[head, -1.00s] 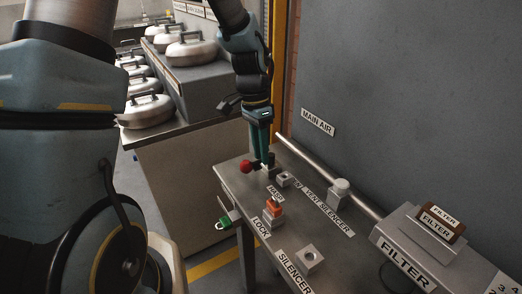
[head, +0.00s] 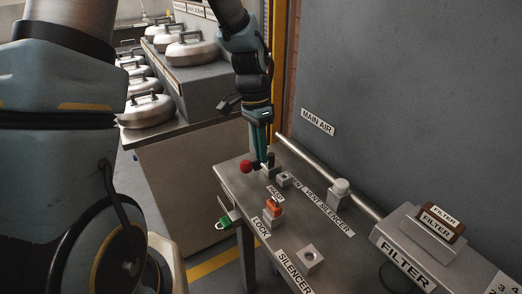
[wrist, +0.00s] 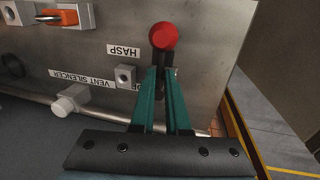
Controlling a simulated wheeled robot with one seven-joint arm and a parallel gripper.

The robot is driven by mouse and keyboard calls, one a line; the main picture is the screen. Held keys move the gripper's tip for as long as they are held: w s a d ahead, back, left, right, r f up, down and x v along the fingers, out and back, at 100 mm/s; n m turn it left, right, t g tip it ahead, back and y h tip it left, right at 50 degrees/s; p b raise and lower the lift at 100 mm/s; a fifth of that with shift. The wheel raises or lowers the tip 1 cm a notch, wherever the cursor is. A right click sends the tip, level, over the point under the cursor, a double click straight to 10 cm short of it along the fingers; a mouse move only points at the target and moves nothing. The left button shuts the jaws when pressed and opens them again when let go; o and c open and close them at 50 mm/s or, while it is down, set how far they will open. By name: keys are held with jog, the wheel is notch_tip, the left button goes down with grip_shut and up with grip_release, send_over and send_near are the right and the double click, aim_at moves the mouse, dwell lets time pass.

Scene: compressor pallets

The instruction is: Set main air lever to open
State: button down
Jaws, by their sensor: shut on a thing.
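The main air lever shows as a red ball knob (head: 245,166) on a dark arm at the far end of the grey bench. The knob also shows in the wrist view (wrist: 164,36), just beyond my fingertips. My gripper (head: 262,157) points down at the lever, its teal fingers shut on the dark lever arm behind the knob. In the wrist view the gripper (wrist: 163,72) has the dark arm between its fingertips. The fingers hide part of the lever and its pivot. The MAIN AIR sign (head: 318,122) is on the wall behind.
A pipe (head: 310,162) runs along the wall side of the bench. A small socket block (head: 284,179), an orange-topped hasp (head: 273,208) and a silencer block (head: 309,258) stand nearby. A green padlock (head: 224,223) hangs at the bench edge.

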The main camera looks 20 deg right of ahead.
dwell(0.8)
jog(key=n, duration=0.2)
jog(key=s+n+h, duration=0.1)
jog(key=n, duration=0.2)
jog(key=shift+s+d+n+t, duration=0.15)
jog(key=shift+d+n+t, duration=0.05)
jog(key=shift+n+t, duration=0.1)
jog(key=n, duration=0.3)
jog(key=s+n+p, duration=0.1)
jog(key=shift+d+r+n+t+h, duration=0.1)
jog(key=shift+d+n+t+h, duration=0.2)
jog(key=shift+d, duration=0.05)
jog(key=n, duration=0.1)
jog(key=n+p, duration=0.1)
jog(key=n, duration=0.1)
jog(key=shift+s+d+t, duration=0.15)
jog(key=shift+d+t, duration=0.15)
jog(key=shift+d, duration=0.1)
jog(key=shift+d+n+t+p, duration=0.25)
jog(key=shift+n+p, duration=0.2)
jog(key=shift+n, duration=0.6)
jog(key=shift+d+n+t+p, duration=0.2)
jog(key=shift+n+p, duration=0.2)
jog(key=shift+n, duration=0.65)
jog(key=c, duration=0.9)
grip_release()
jog(key=shift+s, duration=0.1)
